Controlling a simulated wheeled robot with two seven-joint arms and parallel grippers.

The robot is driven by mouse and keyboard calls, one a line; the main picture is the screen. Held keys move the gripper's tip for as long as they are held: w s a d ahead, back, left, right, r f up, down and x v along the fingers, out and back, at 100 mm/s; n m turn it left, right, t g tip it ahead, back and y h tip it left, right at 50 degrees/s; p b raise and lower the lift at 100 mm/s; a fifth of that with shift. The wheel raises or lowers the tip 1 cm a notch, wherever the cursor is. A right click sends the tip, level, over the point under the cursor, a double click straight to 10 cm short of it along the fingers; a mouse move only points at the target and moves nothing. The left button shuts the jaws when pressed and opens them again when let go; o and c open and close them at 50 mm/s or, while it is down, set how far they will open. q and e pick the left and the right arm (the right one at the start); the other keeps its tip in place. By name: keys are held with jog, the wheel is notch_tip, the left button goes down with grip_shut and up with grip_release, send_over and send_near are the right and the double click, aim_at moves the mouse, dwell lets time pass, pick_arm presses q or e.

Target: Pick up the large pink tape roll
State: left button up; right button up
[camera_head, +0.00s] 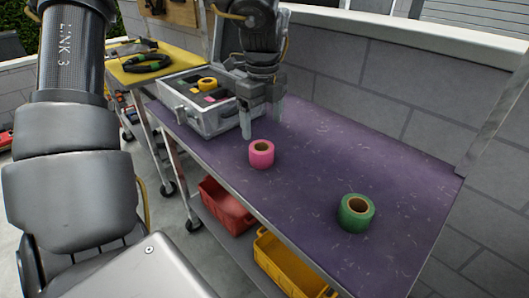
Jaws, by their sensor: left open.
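The large pink tape roll (261,154) lies flat on the purple table top, near its front edge. My left gripper (262,117) points down above and just behind it, with its two fingers apart and nothing seen between them. The fingertips appear close to the roll but apart from it; the exact gap is hard to judge. A green tape roll (356,213) lies on the table to the right. My right gripper is not in view.
A grey open case (192,114) with a yellow roll (207,84) and small pink items stands left of the gripper. The purple table (325,150) is clear around the rolls. Red (229,207) and yellow bins (290,262) sit below. A yellow-topped cart (140,65) stands at left.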

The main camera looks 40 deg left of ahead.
pick_arm(q)
send_over(262, 150)
jog(key=s+d, duration=0.1)
jog(key=d, duration=0.1)
jog(key=f, duration=0.4)
jog(key=shift+s+a+f, duration=0.15)
jog(key=shift+a+f, duration=0.05)
jog(key=shift+s+f, duration=0.1)
jog(key=shift+f, duration=0.05)
jog(key=f, duration=0.5)
jog(key=shift+a, duration=0.2)
jog(key=shift+r, duration=0.1)
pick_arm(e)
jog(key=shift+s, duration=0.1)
pick_arm(q)
jog(key=shift+c, duration=0.3)
jog(key=c, duration=1.1)
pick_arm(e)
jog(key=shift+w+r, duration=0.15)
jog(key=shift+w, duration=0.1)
pick_arm(q)
jog(key=shift+o, duration=0.2)
jog(key=shift+r, duration=0.1)
